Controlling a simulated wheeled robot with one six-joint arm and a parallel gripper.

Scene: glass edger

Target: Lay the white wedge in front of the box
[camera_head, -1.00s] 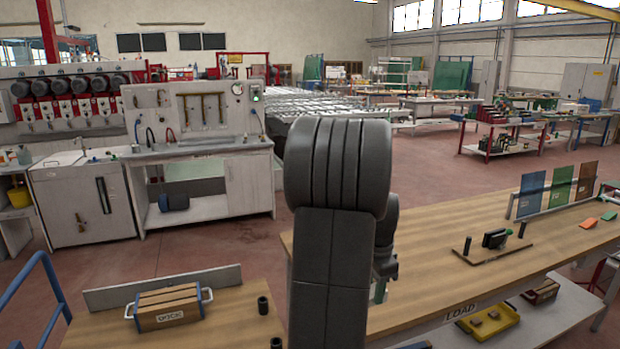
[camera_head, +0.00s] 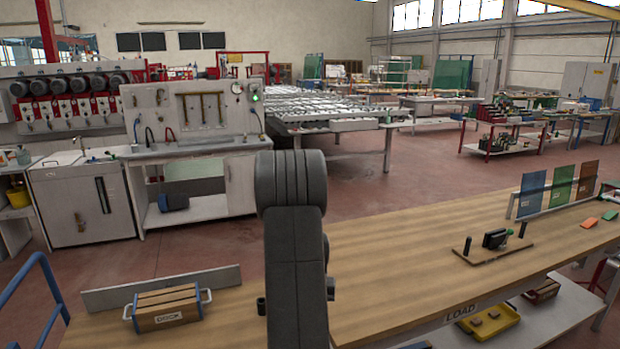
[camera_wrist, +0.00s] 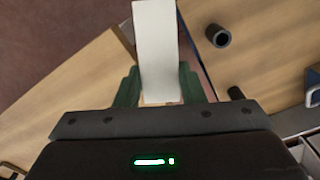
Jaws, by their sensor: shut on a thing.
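My gripper (camera_wrist: 160,88) shows in the wrist view with its green fingers shut on the white wedge (camera_wrist: 156,40). The wedge is a long pale piece that sticks out beyond the fingers, over a gap between two wooden surfaces. In the head view my arm hides the gripper and the wedge. The box (camera_head: 165,308) is wooden with slats, blue corners, pale side handles and a label that seems to read DOCK. It sits on the left wooden table (camera_head: 222,325), left of my arm. A blue and white part at the wrist view's right edge may be the box.
A dark cylinder (camera_wrist: 219,36) stands on the table in the wrist view, with another dark piece (camera_wrist: 236,93) nearer. A low grey rail (camera_head: 160,288) runs behind the box. The right wooden table (camera_head: 420,250) carries a dark fixture (camera_head: 495,239) and coloured panels (camera_head: 560,189).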

